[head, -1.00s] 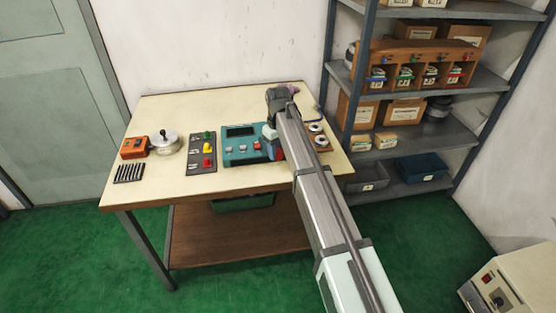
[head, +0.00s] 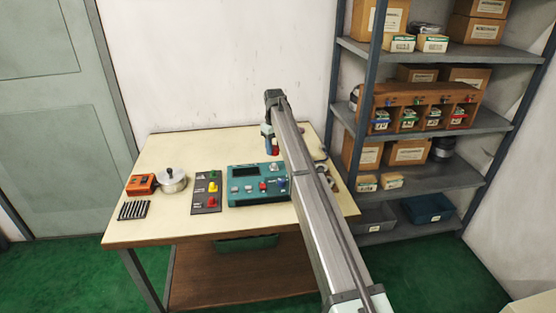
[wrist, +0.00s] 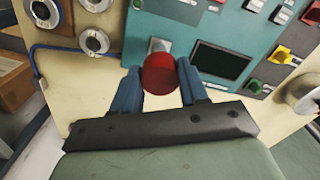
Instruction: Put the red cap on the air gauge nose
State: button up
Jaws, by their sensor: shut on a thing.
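My gripper (head: 270,148) is above the back part of the table, with its blue fingers pointing down. In the wrist view my gripper (wrist: 160,92) is shut on the red cap (wrist: 160,74), which sits between the two fingertips. The red cap shows as a small red spot in the head view (head: 275,151). I cannot clearly make out the air gauge nose; my arm hides part of the table's right side. A blue hose (wrist: 65,47) runs along the table in the wrist view.
A teal unit (head: 245,198) with a dark screen and buttons stands before my gripper. Left of it are a dark panel (head: 204,207) with green, yellow and red pieces, a metal pot (head: 172,182) and an orange box (head: 140,184). Metal rings (wrist: 93,41) lie at right, near a shelf (head: 430,130).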

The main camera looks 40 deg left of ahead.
jog(key=shift+w+a, duration=0.3)
jog(key=shift+a, duration=0.05)
jog(key=shift+f, duration=1.95)
jog(key=shift+f, duration=1.75)
dwell(0.7)
jog(key=o, duration=1.1)
jog(key=shift+r, duration=0.15)
jog(key=shift+r, duration=3.6)
jog(key=shift+d, duration=0.1)
